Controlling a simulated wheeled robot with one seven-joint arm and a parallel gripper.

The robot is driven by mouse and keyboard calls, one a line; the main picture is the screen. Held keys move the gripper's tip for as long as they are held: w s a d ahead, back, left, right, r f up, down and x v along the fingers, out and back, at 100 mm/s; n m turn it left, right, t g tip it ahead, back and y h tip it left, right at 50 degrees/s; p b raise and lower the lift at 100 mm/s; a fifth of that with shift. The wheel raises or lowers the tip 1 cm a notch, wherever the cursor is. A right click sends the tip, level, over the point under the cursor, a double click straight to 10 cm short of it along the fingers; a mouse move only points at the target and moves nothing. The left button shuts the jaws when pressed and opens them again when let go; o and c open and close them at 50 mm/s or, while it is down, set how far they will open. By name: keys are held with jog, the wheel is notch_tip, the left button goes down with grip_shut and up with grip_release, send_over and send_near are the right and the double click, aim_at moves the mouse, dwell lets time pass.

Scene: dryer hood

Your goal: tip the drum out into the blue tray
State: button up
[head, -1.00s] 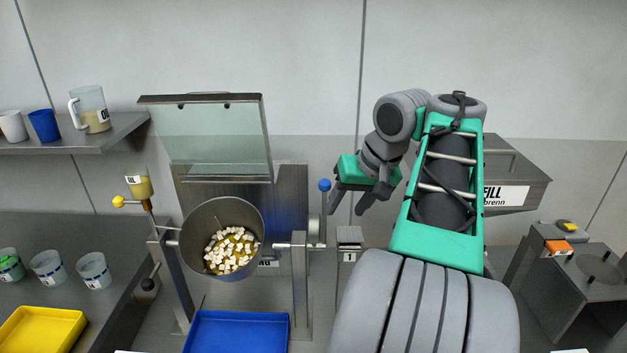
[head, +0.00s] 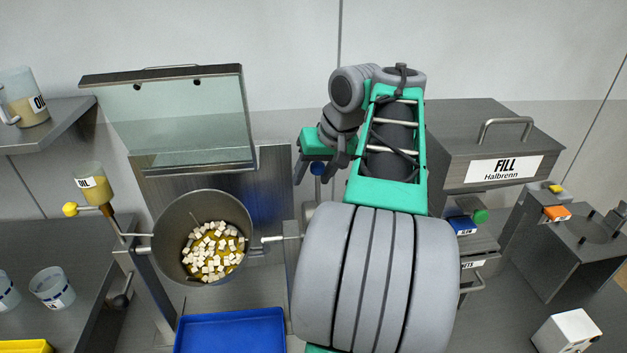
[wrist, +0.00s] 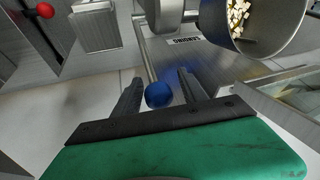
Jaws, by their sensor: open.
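The grey drum (head: 166,252) hangs on a horizontal axle with its mouth facing up and toward me. It holds white cubes in yellow oil, and its edge also shows in the wrist view (wrist: 285,45). The blue tray (head: 230,333) sits below the drum and looks empty. A lever with a blue ball knob (head: 317,169) stands at the right end of the axle. My gripper (head: 316,178) is open, and in the wrist view the blue knob (wrist: 159,95) lies between its two fingers (wrist: 157,88). I cannot tell if they touch it.
A raised glass hood (head: 190,115) is above the drum. A yellow-knobbed oil cup (head: 95,188) is at its left. A box marked FILL (head: 490,150) is at the right. White cups (head: 50,288) and a yellow tray (head: 25,347) are at the left.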

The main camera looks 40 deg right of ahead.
jog(key=shift+f, duration=0.2)
jog(key=shift+c, duration=0.4)
grip_shut()
jog(key=shift+d, duration=0.15)
dwell(0.8)
